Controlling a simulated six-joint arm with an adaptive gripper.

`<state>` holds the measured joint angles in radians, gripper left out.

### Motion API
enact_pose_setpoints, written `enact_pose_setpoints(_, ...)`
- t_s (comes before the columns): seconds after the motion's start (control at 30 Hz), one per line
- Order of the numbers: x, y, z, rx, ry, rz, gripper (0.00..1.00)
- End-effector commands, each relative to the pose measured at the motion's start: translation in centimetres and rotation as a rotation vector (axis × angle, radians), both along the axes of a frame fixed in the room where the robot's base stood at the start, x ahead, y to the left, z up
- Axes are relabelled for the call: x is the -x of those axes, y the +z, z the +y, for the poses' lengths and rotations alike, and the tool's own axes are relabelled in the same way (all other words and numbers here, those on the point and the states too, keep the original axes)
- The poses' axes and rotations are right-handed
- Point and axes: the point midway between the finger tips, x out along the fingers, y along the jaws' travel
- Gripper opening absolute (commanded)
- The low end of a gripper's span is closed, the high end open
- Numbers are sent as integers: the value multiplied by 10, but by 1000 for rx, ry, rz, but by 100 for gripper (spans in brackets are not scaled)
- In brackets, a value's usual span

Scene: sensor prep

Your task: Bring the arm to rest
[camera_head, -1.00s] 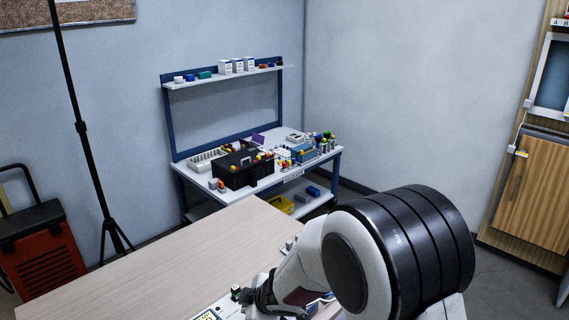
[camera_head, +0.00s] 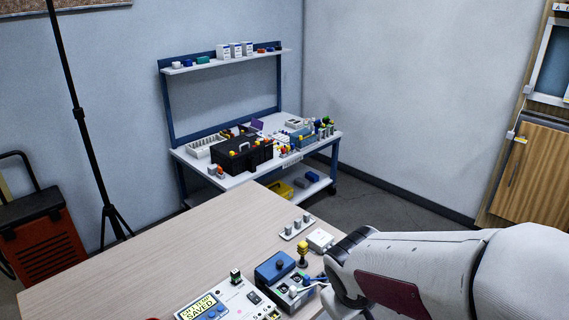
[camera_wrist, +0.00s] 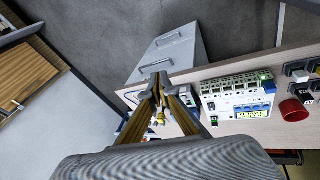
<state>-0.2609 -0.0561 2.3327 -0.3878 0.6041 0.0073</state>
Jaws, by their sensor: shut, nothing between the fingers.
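My gripper (camera_wrist: 159,88) shows in the wrist view with its two fingers together and nothing between the tips. In the head view my arm comes in from the lower right over the table's right side, and the gripper itself is not seen there. On the wooden table (camera_head: 160,265) a white device (camera_head: 236,299) has a lit display that ends in "SAVED". A blue-topped box (camera_head: 275,267) stands to its right, close to my arm.
A small white box (camera_head: 320,239) and a strip with grey pegs (camera_head: 296,228) lie on the table's far right. A red button (camera_wrist: 293,110) shows in the wrist view. A workbench (camera_head: 195,166) with a black toolbox (camera_head: 240,157) stands behind. The table's left is clear.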

Motion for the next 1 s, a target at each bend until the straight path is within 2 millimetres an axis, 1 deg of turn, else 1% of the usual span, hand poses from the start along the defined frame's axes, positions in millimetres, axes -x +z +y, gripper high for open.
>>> enact_pose_setpoints(0.03, 10, 6, -5, -13, -32, 4, 0)
enact_pose_setpoints(0.2, 43, 19, -15, -61, -133, 28, 0)
enact_pose_setpoints(0.4, 79, 33, -21, -128, -234, 44, 0)
enact_pose_setpoints(0.6, 110, 47, -23, -199, -317, 41, 0)
enact_pose_setpoints(0.8, 134, 60, -23, -268, -380, 11, 0)
enact_pose_setpoints(1.0, 145, 76, -27, -324, -424, -67, 0)
